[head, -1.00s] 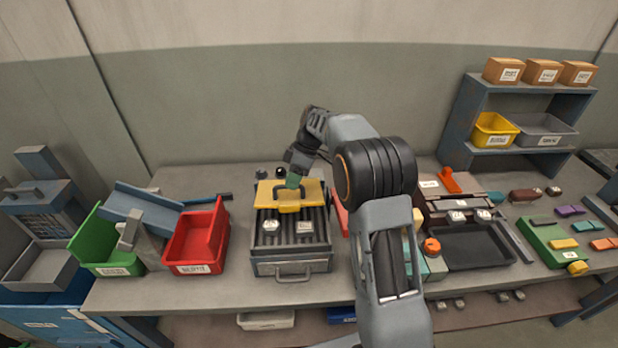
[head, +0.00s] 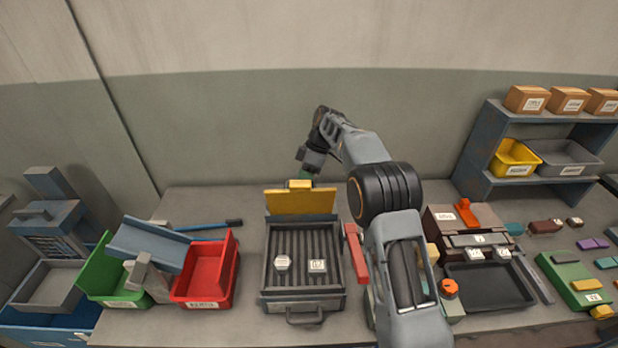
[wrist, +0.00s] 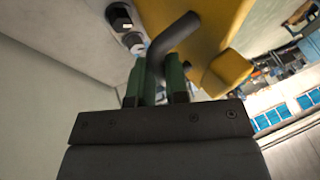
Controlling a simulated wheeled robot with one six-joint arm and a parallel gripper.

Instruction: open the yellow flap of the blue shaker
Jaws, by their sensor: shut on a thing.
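The shaker (head: 275,302) is a blue-grey ribbed tray with a front handle, in the middle of the bench. Its yellow flap (head: 300,202) stands roughly upright along the tray's back edge. Two light pieces with printed tops, one of them round (head: 282,262) and one squarer (head: 318,265), lie on the ribs. My gripper (head: 304,174) is at the flap's top edge, partly behind it. In the wrist view its green fingers (wrist: 160,78) are shut on the flap's dark bent handle (wrist: 174,34), with the yellow flap (wrist: 225,35) beyond.
A red bin (head: 207,275), a green bin (head: 103,285) and a grey chute (head: 150,243) stand to the left. A red-handled device (head: 468,212) and a black tray (head: 490,287) are to the right. A shelf (head: 480,150) stands at the back right. The wall is close behind.

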